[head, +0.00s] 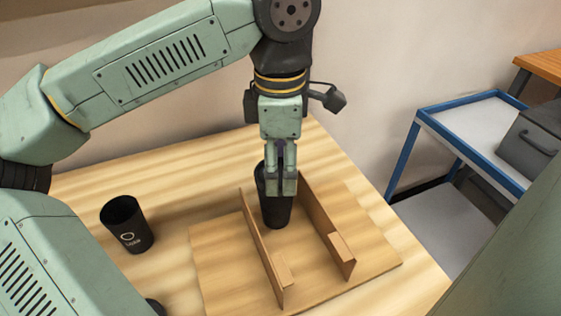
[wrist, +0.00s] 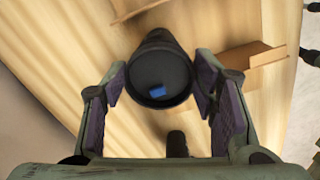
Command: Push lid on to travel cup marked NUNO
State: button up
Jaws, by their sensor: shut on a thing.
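A black travel cup (head: 276,212) stands upright between two wooden rails, below and partly behind my gripper (head: 281,190). In the wrist view its round dark top (wrist: 160,80) shows a small blue patch, and my gripper's fingers (wrist: 160,88) lie on either side of it. My gripper is shut on this cup near its upper end. A lid cannot be told apart clearly from the dark top. A second black cup (head: 127,226) stands to the left, its top open, with a pale ring and small lettering that I cannot read.
The wooden fixture (head: 222,262) has two upright rails with small blocks, close around the held cup. A dark object (head: 155,306) shows partly behind my arm at the bottom. A blue-framed cart (head: 402,165) with a grey box (head: 530,140) stands beyond the table's right edge.

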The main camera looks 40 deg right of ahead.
jog(key=o, duration=1)
jog(key=shift+o, duration=0.5)
jog(key=o, duration=0.4)
jog(key=shift+r, duration=0.1)
jog(key=shift+r+p, duration=2.6)
jog(key=shift+r, duration=0.85)
jog(key=shift+c, duration=0.3)
